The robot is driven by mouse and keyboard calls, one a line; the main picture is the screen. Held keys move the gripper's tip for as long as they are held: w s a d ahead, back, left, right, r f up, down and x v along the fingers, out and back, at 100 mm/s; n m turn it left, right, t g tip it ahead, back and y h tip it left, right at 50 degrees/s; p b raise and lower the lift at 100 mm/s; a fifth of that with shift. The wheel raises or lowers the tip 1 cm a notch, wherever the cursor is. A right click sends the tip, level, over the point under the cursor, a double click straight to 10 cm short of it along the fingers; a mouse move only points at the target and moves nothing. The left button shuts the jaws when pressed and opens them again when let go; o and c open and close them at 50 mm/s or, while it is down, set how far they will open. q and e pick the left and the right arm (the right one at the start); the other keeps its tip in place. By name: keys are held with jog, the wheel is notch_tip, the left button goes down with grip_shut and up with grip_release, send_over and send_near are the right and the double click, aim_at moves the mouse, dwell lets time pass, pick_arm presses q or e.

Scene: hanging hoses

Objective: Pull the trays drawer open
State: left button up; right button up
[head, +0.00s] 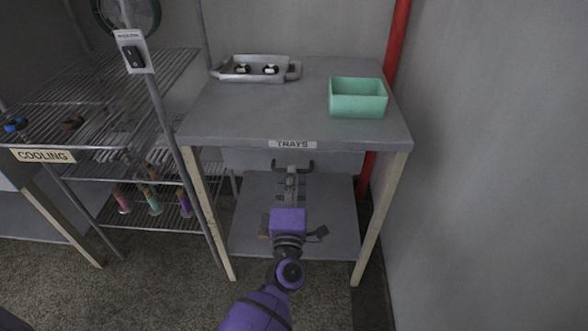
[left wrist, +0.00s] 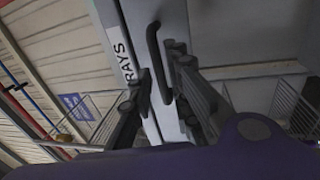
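The trays drawer has a white TRAYS label (head: 292,144) on its grey front, under the front edge of the grey table (head: 230,118). The front looks flush with the table. Its dark bar handle (head: 306,165) sticks out below the label. In the left wrist view the handle (left wrist: 154,45) runs between my two fingers. My left gripper (head: 292,172) is at the middle of the handle; its fingers (left wrist: 160,78) are apart, one on each side of the bar, and I see no clear clamping. My right gripper is not in view.
On the table top stand a grey tray (head: 254,78) with small dark-and-white parts and a green open box (head: 357,112). A wire rack labelled COOLING (head: 43,156) and a pole with a switch (head: 134,52) are at left. A red pipe (head: 397,40) and wall are at right.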

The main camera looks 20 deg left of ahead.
pick_arm(q)
jog(key=shift+x, duration=1.35)
grip_shut()
